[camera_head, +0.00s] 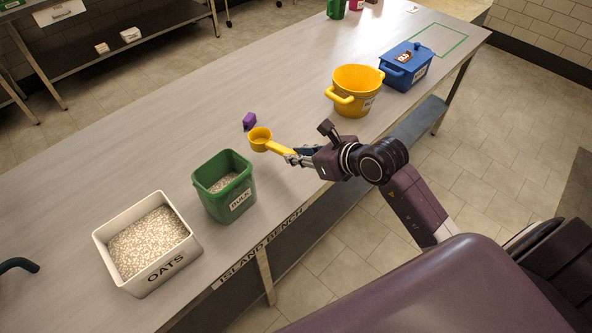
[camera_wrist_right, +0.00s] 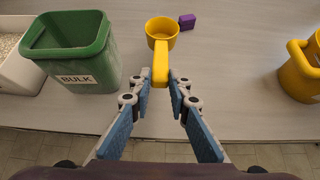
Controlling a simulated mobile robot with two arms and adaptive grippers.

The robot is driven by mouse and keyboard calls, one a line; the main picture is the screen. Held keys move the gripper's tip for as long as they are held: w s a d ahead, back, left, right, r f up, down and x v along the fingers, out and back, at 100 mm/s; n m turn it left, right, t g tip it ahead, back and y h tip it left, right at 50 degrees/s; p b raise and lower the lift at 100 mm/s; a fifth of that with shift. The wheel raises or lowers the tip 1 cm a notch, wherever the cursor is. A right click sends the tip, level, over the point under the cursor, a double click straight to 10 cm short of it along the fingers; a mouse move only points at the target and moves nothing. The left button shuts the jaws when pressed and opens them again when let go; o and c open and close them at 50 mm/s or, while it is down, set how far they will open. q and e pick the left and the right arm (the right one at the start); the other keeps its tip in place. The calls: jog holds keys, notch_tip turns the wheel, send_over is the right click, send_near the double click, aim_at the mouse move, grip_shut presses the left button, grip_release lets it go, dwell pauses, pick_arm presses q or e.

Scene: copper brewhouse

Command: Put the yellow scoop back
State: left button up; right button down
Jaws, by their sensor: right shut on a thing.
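The yellow scoop (camera_head: 260,140) has a round cup and a straight handle. My right gripper (camera_head: 294,157) is shut on the end of its handle, with the cup pointing away from me. In the right wrist view the scoop (camera_wrist_right: 162,32) extends forward from between the fingertips (camera_wrist_right: 160,85), and its cup looks empty. The scoop is over the bench between the green bin and the yellow pot; I cannot tell whether it touches the bench top. My left gripper is not in view.
A green BULK bin (camera_head: 225,193) and white OATS bin (camera_head: 168,268) stand left of the scoop. A purple block (camera_head: 249,121) lies just beyond its cup. A yellow pot (camera_head: 354,97), blue lidded box (camera_head: 406,72) and green outline (camera_head: 452,53) are farther right.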

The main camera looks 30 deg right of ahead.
notch_tip(320, 180, down, 7)
jog(key=shift+r+p, duration=0.15)
jog(key=shift+p, duration=0.15)
jog(key=shift+w+f, duration=0.1)
jog(key=shift+f, duration=0.35)
jog(key=c, duration=2.3)
grip_release()
jog(key=shift+f, duration=0.2)
jog(key=o, duration=0.5)
jog(key=shift+r, duration=0.1)
